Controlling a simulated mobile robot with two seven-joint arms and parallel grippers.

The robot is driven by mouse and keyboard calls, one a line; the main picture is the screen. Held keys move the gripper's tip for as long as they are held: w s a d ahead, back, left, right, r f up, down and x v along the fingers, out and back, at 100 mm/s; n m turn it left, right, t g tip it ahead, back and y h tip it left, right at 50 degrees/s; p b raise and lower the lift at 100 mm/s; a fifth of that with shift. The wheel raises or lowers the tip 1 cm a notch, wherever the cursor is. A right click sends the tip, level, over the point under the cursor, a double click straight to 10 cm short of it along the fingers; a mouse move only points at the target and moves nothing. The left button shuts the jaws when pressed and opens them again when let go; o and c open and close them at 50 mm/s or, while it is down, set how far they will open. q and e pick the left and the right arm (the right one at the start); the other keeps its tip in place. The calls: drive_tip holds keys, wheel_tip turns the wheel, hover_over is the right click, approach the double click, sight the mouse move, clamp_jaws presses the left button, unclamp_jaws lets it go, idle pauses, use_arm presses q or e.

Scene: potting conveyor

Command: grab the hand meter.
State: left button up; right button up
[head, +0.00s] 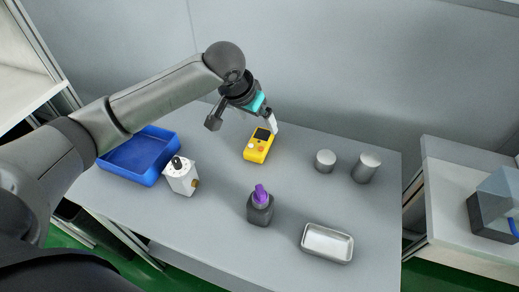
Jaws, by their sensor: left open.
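The hand meter (258,146) is a yellow box with a dark screen and small buttons, lying on the grey table toward its back middle. My left gripper (243,124) reaches in from the upper left, with its two fingers spread apart. One finger is at the far right edge of the meter by its screen, and the other is off to the left of it. Whether the right finger touches the meter I cannot tell. Nothing is held between the fingers. My right gripper is not in view.
A blue tray (171,152) and a white device with a dial (182,179) stand at left. A dark bottle with a purple top (260,209) and a metal dish (327,243) are in front. Two grey cylinders (325,161) (366,168) stand at right. A wall closes off the back.

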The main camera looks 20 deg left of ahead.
use_arm(q)
drive_tip(key=s+n+y, duration=0.1)
drive_tip(key=n, duration=0.1)
drive_tip(key=b, duration=0.4)
hover_over(258, 143)
drive_tip(key=s, duration=0.3)
drive_tip(key=shift+g, duration=0.3)
drive_tip(key=f, duration=0.8)
drive_tip(key=shift+w+d+f, duration=0.15)
drive_tip(key=shift+d+f, duration=0.15)
drive_tip(key=shift+d, duration=0.05)
drive_tip(key=x, duration=0.1)
drive_tip(key=b+x, duration=0.1)
drive_tip(key=x, duration=0.1)
drive_tip(key=b+x, duration=0.1)
drive_tip(key=shift+w+a+f, duration=0.1)
drive_tip(key=shift+a+f, duration=0.15)
drive_tip(key=shift+f, duration=0.15)
drive_tip(key=shift+w+f, duration=0.1)
drive_tip(key=shift+f, duration=0.05)
drive_tip(key=c, duration=1.5)
